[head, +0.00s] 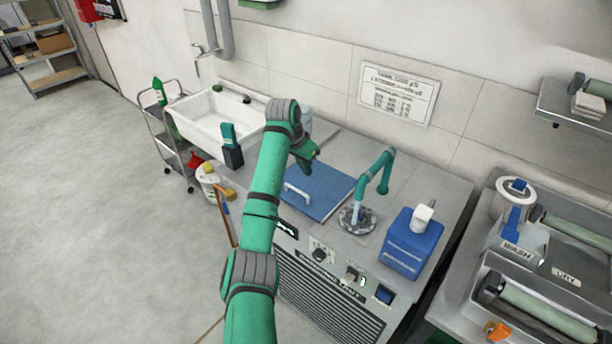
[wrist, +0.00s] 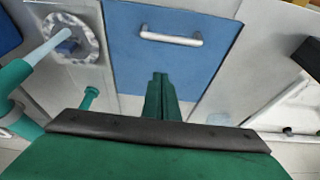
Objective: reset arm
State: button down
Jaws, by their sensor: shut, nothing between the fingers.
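My green arm reaches up from the bottom of the head view and bends over the front of the counter. My gripper (wrist: 160,92) shows in the wrist view as two green fingers pressed together with nothing between them. It is above the counter, over the blue lid (wrist: 170,55) with its pale bar handle (wrist: 171,37). In the head view the blue lid (head: 322,192) lies to the right of my wrist.
A teal tap-like stand (head: 375,172) and a blue box (head: 411,245) with a white top stand right of the lid. A white sink (head: 216,118) and a dark-based green holder (head: 231,150) are at left. Rollers and a wash tub (head: 518,240) fill the right bench.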

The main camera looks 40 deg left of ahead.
jog(key=v, duration=0.5)
jog(key=shift+s+a+r, duration=0.25)
jog(key=shift+s+r, duration=0.05)
jog(key=shift+s, duration=0.05)
